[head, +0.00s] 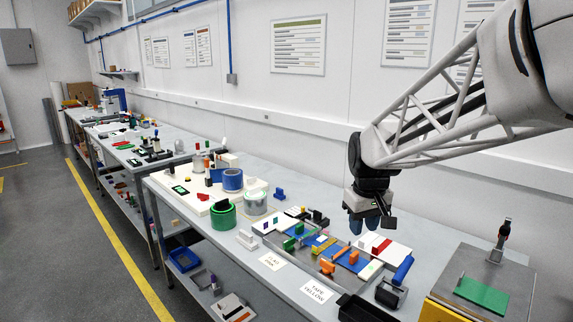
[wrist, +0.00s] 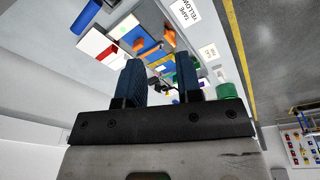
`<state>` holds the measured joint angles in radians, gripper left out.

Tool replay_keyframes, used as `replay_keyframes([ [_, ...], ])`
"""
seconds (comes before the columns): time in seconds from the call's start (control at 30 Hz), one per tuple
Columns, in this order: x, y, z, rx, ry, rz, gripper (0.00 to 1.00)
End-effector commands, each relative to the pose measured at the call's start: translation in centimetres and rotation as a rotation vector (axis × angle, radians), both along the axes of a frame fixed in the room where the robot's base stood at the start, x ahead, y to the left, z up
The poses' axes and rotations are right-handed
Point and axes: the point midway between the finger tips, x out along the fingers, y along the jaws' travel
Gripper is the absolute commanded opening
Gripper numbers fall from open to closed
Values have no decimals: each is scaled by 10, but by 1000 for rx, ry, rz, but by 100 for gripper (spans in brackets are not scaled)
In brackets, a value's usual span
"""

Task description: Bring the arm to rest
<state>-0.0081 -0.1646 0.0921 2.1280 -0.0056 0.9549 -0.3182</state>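My gripper (head: 371,222) hangs with its blue fingers pointing down above the right part of the near bench (head: 235,247), clear of the bench top. In the wrist view my gripper (wrist: 161,72) shows its two ribbed blue fingers apart, with a gap between them. I see nothing held between the fingers; the small things showing through the gap look to be on the bench beyond.
Below and left of my gripper is a tray (head: 283,246) with coloured parts. Green tape (head: 223,218) and blue tape (head: 233,180) stand further left. A tape dispenser (head: 392,290) and a metal fixture with a green plate (head: 482,295) are to the right. The wall runs behind.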

Motion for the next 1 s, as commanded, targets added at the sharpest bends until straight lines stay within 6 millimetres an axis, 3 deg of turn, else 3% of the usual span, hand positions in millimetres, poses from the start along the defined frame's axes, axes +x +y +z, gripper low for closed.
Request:
replay_keyframes([
  [0.5, -124, -5, 4, 21, -47, -149, 33],
  [1.0, -234, -7, -20, 46, -88, -290, 33],
])
